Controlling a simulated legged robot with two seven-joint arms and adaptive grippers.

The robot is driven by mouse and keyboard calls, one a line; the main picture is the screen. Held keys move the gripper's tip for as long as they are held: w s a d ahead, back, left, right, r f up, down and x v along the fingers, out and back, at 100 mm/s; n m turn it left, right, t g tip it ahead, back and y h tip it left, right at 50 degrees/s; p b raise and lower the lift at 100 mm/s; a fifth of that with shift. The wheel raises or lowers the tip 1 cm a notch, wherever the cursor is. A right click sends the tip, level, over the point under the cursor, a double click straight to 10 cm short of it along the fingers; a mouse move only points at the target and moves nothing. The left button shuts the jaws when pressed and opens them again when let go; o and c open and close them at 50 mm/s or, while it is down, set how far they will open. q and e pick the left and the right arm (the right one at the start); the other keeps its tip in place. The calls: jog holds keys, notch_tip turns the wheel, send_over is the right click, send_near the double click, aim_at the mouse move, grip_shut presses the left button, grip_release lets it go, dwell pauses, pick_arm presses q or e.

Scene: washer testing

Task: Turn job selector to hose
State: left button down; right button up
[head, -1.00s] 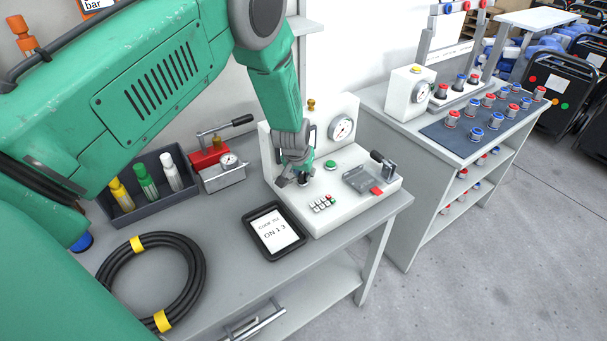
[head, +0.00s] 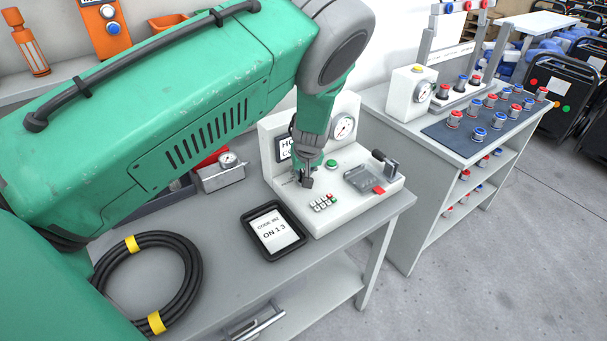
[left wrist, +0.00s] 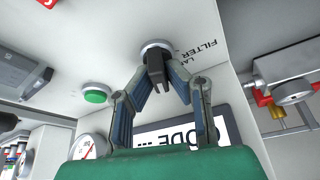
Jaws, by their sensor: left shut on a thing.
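The job selector is a black knob (left wrist: 157,72) on a round silver base (left wrist: 155,47) set in the white test panel (left wrist: 120,45). My left gripper (left wrist: 157,80) is shut on the knob in the left wrist view, one finger on each side. In the head view the left gripper (head: 306,180) is down at the panel (head: 345,207) and hides most of the knob. Printed labels beside the knob include "FILTER" (left wrist: 200,50), upside down. My right gripper is not in view.
A gauge box (head: 220,172) stands behind.

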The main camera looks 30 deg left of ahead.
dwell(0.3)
pick_arm(q)
jog(key=c, duration=1.6)
grip_release()
jog(key=shift+d, duration=0.1)
jog(key=shift+r, duration=0.1)
jog(key=v, duration=1.1)
jog(key=shift+d+r, duration=0.25)
jog(key=shift+r, duration=0.1)
